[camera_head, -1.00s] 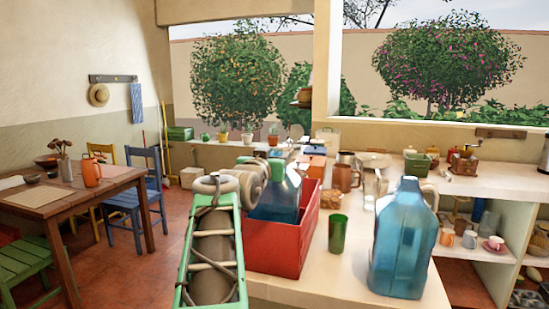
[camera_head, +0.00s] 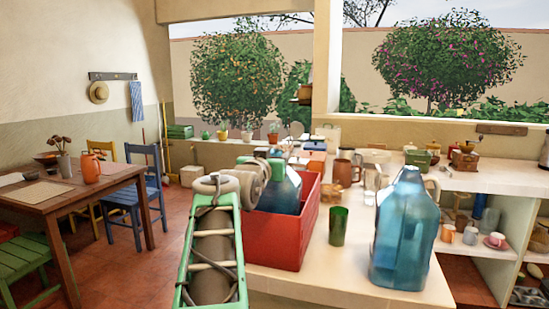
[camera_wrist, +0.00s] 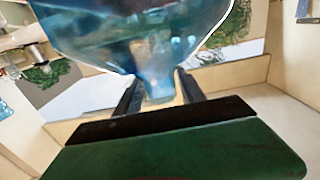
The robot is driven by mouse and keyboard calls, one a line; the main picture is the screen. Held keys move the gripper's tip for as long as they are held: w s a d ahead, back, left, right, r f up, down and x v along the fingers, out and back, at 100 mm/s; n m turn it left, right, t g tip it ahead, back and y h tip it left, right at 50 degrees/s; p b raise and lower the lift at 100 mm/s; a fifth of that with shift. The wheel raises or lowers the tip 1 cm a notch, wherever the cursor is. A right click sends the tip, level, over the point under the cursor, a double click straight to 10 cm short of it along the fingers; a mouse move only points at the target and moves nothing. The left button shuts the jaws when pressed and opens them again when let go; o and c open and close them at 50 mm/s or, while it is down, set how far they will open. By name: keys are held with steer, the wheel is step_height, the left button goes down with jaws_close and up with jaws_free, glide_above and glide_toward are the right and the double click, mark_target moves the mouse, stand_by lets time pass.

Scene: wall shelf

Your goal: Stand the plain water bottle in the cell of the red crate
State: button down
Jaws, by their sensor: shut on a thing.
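A translucent blue water bottle (camera_head: 284,192) is inside the red crate (camera_head: 275,241), its lower part hidden by the crate's front wall. I cannot tell whether it rests on the crate floor. My gripper (camera_head: 276,154) is at the bottle's top, its fingertips hidden in the head view. In the wrist view, the two dark fingers of my gripper (camera_wrist: 160,92) are on either side of the neck of the bottle (camera_wrist: 150,40), shut on it. A second large blue bottle (camera_head: 405,235), with a pale handle-like loop beside it, stands on the counter to the right, apart from my gripper.
A green cup (camera_head: 338,226) stands on the counter (camera_head: 335,275) just right of the crate. Brown mugs (camera_head: 346,172) and a clear glass (camera_head: 369,185) stand behind. Shelves with cups are at the right. A wooden table (camera_head: 70,205) with chairs is at the left.

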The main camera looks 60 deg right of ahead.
steer(key=shift+f, duration=0.15)
steer(key=c, duration=0.6)
jaws_free()
steer(key=s+a, duration=0.1)
steer(key=a, duration=0.6)
steer(key=shift+a+b, duration=0.35)
steer(key=shift+b, duration=0.1)
